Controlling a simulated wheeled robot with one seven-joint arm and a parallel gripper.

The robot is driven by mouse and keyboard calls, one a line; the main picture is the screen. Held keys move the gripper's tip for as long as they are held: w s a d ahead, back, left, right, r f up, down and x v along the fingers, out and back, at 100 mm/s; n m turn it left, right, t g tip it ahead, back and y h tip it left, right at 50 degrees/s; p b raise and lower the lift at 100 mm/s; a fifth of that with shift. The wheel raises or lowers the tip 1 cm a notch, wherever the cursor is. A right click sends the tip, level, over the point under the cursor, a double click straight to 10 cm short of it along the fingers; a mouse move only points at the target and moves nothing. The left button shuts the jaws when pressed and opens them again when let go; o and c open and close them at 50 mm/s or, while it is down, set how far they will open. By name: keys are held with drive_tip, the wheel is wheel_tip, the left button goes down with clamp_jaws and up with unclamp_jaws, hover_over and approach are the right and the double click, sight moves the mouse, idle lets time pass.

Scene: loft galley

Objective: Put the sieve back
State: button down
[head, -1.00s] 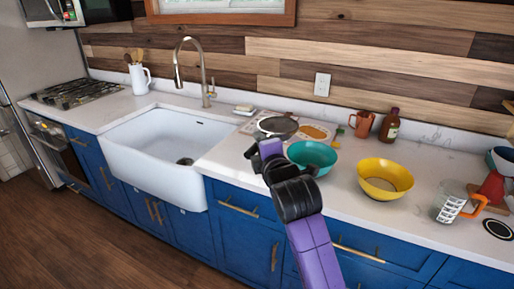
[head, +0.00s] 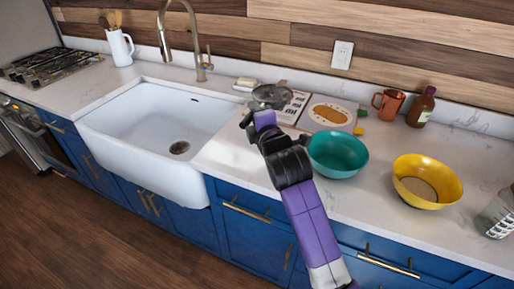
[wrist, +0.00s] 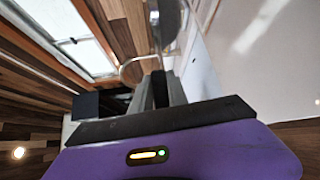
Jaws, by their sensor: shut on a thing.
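The sieve (head: 272,97) is a grey round mesh with a thin rim. In the head view it shows just beyond the end of my arm, in front of the back of the counter. My gripper (wrist: 165,88) is shut on it. In the wrist view a grey part of the sieve (wrist: 169,20) rises above the fingers. In the head view my own wrist hides the fingertips and the grip. The sieve seems held above the counter; its exact height cannot be told.
A teal bowl (head: 337,154) stands right of my arm, with a yellow bowl (head: 427,182) farther right. Behind are a food-printed board (head: 330,113), an orange mug (head: 389,103) and a brown bottle (head: 421,106). The white sink (head: 150,125) and tall faucet (head: 163,38) are left.

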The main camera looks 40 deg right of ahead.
wheel_tip(320, 180, down, 14)
drive_tip(key=shift+f+b, duration=0.25)
drive_tip(key=shift+b, duration=0.25)
drive_tip(key=c, duration=1.3)
unclamp_jaws()
drive_tip(key=shift+f, duration=0.15)
drive_tip(key=shift+s+a, duration=0.1)
drive_tip(key=shift+s, duration=0.05)
drive_tip(key=b+v, duration=0.1)
drive_tip(key=v, duration=1.1)
